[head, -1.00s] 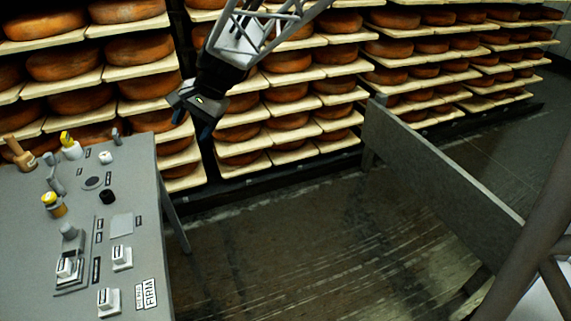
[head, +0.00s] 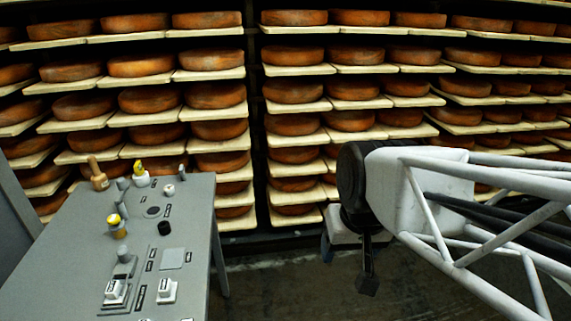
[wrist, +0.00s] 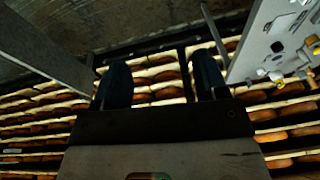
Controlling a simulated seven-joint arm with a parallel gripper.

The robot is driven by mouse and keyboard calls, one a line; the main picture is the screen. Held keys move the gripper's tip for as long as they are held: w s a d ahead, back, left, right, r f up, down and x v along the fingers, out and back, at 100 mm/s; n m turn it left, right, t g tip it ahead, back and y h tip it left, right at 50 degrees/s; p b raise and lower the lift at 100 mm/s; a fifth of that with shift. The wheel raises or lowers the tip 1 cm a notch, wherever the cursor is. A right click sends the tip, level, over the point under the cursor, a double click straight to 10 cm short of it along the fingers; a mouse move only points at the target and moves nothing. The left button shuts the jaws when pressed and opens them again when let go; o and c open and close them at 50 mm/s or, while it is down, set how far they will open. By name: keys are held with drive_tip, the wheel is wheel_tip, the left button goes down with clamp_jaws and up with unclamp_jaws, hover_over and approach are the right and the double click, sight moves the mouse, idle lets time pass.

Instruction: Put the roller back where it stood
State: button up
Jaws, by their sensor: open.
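My gripper (head: 347,264) hangs right of the grey table, apart from it, in the head view. In the wrist view my gripper (wrist: 160,78) is open, with nothing between its two dark fingers. The grey table (head: 75,275) holds several small items; I cannot tell which, if any, is the roller. A brown wooden-looking piece (head: 98,178) stands at its back left.
Shelves of cheese wheels (head: 210,93) fill the background behind the table and gripper. White blocks (head: 167,289) and flat labels lie on the table's front part. The table also shows at upper right in the wrist view (wrist: 262,62). Dark floor lies right of the table.

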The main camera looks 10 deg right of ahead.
drive_tip(key=shift+s+d+f+n+h, duration=0.15)
drive_tip(key=shift+s+d, duration=0.15)
drive_tip(key=shift+s, duration=0.25)
drive_tip(key=shift+s+d+f+n+h, duration=0.15)
drive_tip(key=shift+s+d, duration=0.1)
drive_tip(key=shift+s, duration=0.3)
idle(0.6)
